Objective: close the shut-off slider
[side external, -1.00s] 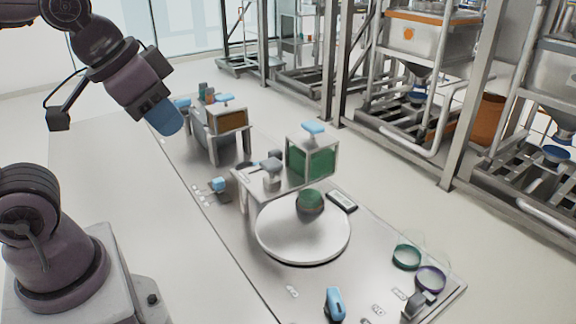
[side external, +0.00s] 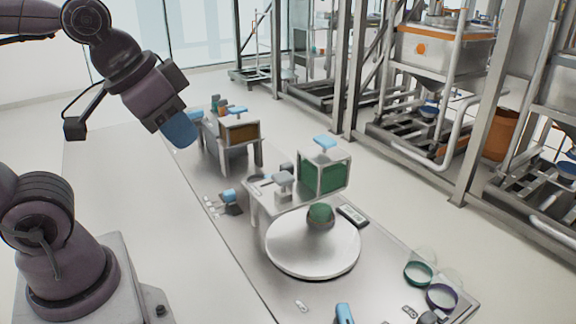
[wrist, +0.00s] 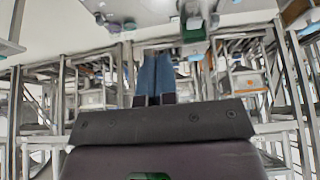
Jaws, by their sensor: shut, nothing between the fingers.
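A stand (side external: 256,205) on the steel table carries a green-windowed box (side external: 323,175) with a blue handle (side external: 325,143) on top. A grey-knobbed part (side external: 283,182) sits on its shelf left of the box; it looks like the shut-off slider, but I cannot be sure. My gripper (side external: 180,132) is shut and empty, high up and well left of that stand. Its blue fingers also show together in the wrist view (wrist: 155,78). Their tips touch nothing visible.
A second stand with an amber-windowed box (side external: 240,132) is at the table's far end, close to my gripper in the picture. A blue-ended fitting (side external: 229,196), green ring (side external: 418,273) and purple ring (side external: 441,297) lie on the table. The left tabletop is clear.

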